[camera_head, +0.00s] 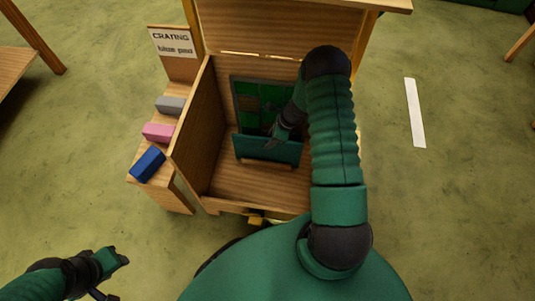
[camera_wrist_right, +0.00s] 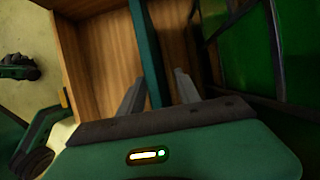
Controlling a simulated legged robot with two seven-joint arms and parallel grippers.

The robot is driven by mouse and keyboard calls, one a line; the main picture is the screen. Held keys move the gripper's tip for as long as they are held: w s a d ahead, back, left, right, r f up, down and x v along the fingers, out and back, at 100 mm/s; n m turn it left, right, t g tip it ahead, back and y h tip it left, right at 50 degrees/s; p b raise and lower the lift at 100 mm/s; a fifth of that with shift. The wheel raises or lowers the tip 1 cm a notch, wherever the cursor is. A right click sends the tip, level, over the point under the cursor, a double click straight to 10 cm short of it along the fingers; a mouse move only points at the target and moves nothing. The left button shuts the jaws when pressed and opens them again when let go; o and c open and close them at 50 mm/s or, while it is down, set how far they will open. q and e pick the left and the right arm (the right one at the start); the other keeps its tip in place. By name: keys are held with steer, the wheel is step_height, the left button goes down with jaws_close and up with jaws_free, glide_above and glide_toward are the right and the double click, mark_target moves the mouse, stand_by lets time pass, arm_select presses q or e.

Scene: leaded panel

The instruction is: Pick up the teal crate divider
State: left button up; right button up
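The teal crate divider (camera_head: 268,149) stands upright inside the wooden crate, in front of a green leaded panel (camera_head: 250,101). In the right wrist view the divider (camera_wrist_right: 147,50) runs between the two fingers of my right gripper (camera_wrist_right: 160,95). The fingers lie on either side of it, with a gap showing at the right finger; contact at the left finger is unclear. In the head view my right gripper (camera_head: 277,134) is at the divider's top edge, partly hidden by my arm. My left gripper (camera_head: 118,258) is at the lower left, away from the crate; its opening is unclear.
The crate's left wall (camera_head: 201,130) rises beside the divider; its front floor is bare. Grey (camera_head: 171,105), pink (camera_head: 158,132) and blue (camera_head: 148,164) blocks sit on a side shelf. A sign (camera_head: 173,43) stands behind them. A white strip (camera_head: 414,112) lies on the floor.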

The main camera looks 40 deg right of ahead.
steer(key=b+x, duration=0.1)
steer(key=x, duration=0.1)
steer(key=a+b+x, duration=0.1)
steer(key=b+x, duration=0.1)
steer(key=x, duration=0.1)
steer(key=shift+r, duration=0.1)
steer(key=shift+c, duration=0.6)
jaws_close()
stand_by(0.6)
